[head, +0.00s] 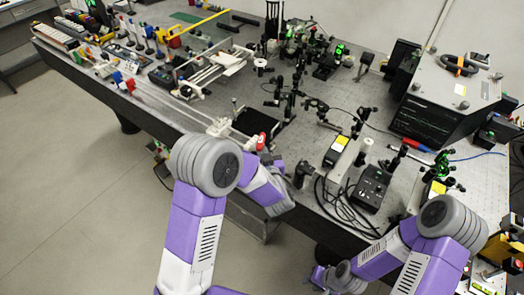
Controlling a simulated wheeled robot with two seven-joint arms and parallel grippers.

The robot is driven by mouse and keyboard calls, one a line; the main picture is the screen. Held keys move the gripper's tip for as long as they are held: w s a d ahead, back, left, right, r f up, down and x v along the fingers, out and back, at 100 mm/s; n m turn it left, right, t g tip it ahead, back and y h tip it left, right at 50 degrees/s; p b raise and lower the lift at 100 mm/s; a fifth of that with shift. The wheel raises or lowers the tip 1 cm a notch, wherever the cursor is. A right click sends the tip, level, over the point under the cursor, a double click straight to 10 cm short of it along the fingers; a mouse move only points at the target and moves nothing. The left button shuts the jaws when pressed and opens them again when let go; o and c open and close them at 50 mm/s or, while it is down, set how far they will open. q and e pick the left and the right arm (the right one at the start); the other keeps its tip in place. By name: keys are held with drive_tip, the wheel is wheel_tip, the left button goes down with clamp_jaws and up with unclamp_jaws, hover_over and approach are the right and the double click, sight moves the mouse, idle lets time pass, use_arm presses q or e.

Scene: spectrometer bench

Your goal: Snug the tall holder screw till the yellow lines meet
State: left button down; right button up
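Several dark optics posts and holders (285,95) stand on the bench in the head view. I cannot tell which is the tall holder, and its screw and yellow lines are too small to make out. My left arm reaches over the bench's front edge. Its wrist end (274,161) is near a red knob-like part (260,142), and its fingers cannot be made out. My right gripper (319,274) is low, in front of the bench and apart from the holders. Its fingers are too small to read.
The grey bench (330,90) is crowded. A black-fronted instrument (428,121) stands at the right. A black control box (371,187) and loose cables (338,205) lie near the front edge. A white rail stage (215,70) is at the left. The floor (60,190) at left is clear.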

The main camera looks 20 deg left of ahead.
use_arm(q)
drive_tip(key=shift+f, duration=0.1)
drive_tip(key=shift+f+b, duration=0.65)
drive_tip(key=shift+b, duration=0.05)
drive_tip(key=shift+a+m+h, duration=0.1)
drive_tip(key=shift+m+h, duration=0.2)
drive_tip(key=shift+h, duration=0.1)
drive_tip(key=shift+a+f+m+t+h+b, duration=0.1)
drive_tip(key=shift+a+m+t+h+b, duration=0.1)
drive_tip(key=shift+m+h+b, duration=1.4)
drive_tip(key=shift+a+r+m+t+h+b, duration=0.1)
drive_tip(key=shift+a+m+t+h+b, duration=0.1)
drive_tip(key=shift+m+h+b, duration=1.35)
drive_tip(key=shift+a+f+m+t+h+b, duration=0.15)
drive_tip(key=shift+m+h+b, duration=0.65)
drive_tip(key=shift+h, duration=1.45)
drive_tip(key=shift+s+m+h, duration=0.1)
drive_tip(key=shift+m+h, duration=0.15)
drive_tip(key=shift+h, duration=0.15)
drive_tip(key=shift+a+m+g+h, duration=0.1)
drive_tip(key=shift+m+g+h, duration=0.15)
drive_tip(key=shift+m+h, duration=0.35)
